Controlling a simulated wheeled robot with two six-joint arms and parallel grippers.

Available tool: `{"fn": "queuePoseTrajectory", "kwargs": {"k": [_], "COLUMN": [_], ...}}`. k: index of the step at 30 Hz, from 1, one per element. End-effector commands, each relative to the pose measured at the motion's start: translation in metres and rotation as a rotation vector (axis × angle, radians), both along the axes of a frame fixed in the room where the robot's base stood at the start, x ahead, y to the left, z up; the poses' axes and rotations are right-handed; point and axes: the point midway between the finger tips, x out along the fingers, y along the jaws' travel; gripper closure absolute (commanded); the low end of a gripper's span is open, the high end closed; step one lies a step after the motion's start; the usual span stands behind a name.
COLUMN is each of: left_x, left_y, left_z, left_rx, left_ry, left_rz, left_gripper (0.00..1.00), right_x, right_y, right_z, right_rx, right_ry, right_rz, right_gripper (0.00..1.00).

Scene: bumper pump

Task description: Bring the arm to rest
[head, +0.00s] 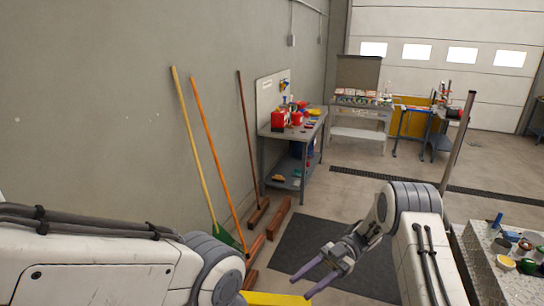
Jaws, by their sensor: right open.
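My right arm (425,240) comes in from the lower right, bent at its grey joint. My right gripper (301,289) points down and left over the floor in the lower middle. My left arm (110,262) comes in from the left, across the lower left corner. Its grey joint (218,270) shows, but its gripper is out of view.
A dark mat (300,237) lies on the floor beyond my right gripper. Brooms (202,140) lean on the left wall. A workbench (318,128) stands behind them. A metal cart top (485,262) with several small pots is at the right. A yellow surface (275,299) shows at the bottom edge.

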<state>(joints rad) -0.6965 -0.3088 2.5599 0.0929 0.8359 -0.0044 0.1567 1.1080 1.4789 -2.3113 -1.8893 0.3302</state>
Motion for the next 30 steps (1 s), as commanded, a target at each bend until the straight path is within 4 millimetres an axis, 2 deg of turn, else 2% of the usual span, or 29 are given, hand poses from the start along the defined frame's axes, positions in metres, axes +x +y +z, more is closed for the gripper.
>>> {"fn": "queuePoseTrajectory", "kwargs": {"k": [8,13,17,20,21,23,26,29,30], "left_x": [0.000,0.000,0.000,0.000,0.000,0.000,0.000,0.000,0.000], "left_y": [0.000,0.000,0.000,0.000,0.000,0.000,0.000,0.000,0.000], "left_z": [0.000,0.000,0.000,0.000,0.000,0.000,0.000,0.000,0.000], "left_rx": [-0.001,-0.001,-0.001,-0.001,-0.001,-0.001,-0.001,-0.001,-0.001], "left_ry": [-0.001,-0.001,-0.001,-0.001,-0.001,-0.001,-0.001,-0.001,-0.001], "left_rz": [0.000,0.000,0.000,0.000,0.000,0.000,0.000,0.000,0.000], "left_gripper": [0.50,0.50,0.50,0.50,0.50,0.50,0.50,0.50,0.50], "right_x": [0.044,0.090,0.137,0.171,0.178,0.183,0.165,0.122,0.100], "right_y": [0.038,0.058,0.057,0.035,0.021,-0.004,-0.050,-0.088,-0.098], "right_z": [0.012,0.027,0.046,0.061,0.064,0.068,0.065,0.055,0.049], "right_rx": [-0.037,-0.096,-0.192,-0.320,-0.383,-0.484,-0.673,-0.869,-0.941], "right_ry": [-0.157,-0.268,-0.345,-0.364,-0.352,-0.316,-0.195,-0.011,0.072], "right_rz": [-0.266,-0.526,-0.818,-1.107,-1.220,-1.383,-1.620,-1.794,-1.841], "right_gripper": [0.53,0.53,0.53,0.53,0.53,0.53,0.53,0.53,0.53]}}
